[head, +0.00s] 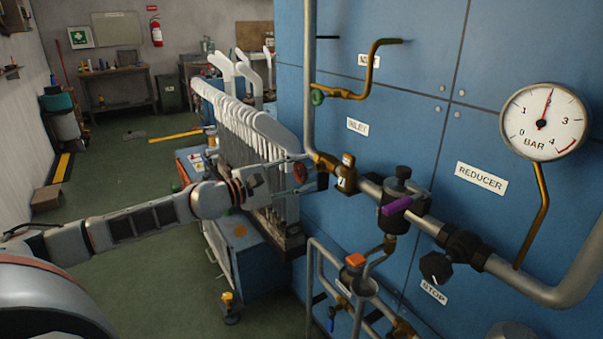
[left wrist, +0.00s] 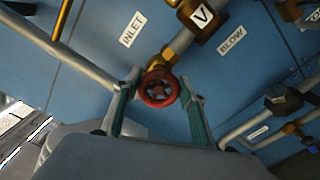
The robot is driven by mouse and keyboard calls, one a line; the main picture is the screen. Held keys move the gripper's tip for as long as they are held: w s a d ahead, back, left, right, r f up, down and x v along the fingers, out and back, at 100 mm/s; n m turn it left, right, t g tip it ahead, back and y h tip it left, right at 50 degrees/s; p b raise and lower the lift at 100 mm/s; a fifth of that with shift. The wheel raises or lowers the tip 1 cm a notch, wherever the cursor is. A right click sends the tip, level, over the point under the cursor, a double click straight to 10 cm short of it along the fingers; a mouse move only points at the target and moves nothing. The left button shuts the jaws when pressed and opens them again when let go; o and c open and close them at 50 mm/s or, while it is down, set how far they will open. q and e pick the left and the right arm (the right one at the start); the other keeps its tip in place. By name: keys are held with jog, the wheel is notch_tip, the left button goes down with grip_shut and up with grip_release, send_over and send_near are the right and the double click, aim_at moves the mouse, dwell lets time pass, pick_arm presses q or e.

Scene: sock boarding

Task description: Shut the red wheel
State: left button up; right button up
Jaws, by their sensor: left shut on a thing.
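The red wheel (head: 300,172) is a small round handwheel on a brass valve of the pipework, left of the brass fitting below the INLET label. In the left wrist view the red wheel (left wrist: 158,90) sits between my two fingers, facing the camera. My left gripper (head: 296,178) is at the wheel, its arm reaching in from the left. In the left wrist view my left gripper (left wrist: 161,84) has one finger on each side of the wheel and is shut on it. The wheel's stem is mostly hidden behind it. My right gripper is not in view.
A purple lever (head: 401,205), a black STOP knob (head: 435,267), a green handwheel (head: 317,97) and an orange-topped valve (head: 356,261) sit nearby. A pressure gauge (head: 545,122) stands at the right. A rack of white sock forms (head: 243,120) stands close behind my left gripper.

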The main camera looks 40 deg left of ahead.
pick_arm(q)
jog(key=m, duration=0.5)
jog(key=shift+f, duration=0.15)
jog(key=shift+m, duration=0.4)
jog(key=o, duration=1.1)
jog(key=shift+v, duration=3)
send_near(299, 175)
jog(key=shift+s+a, duration=0.3)
jog(key=shift+s, duration=0.25)
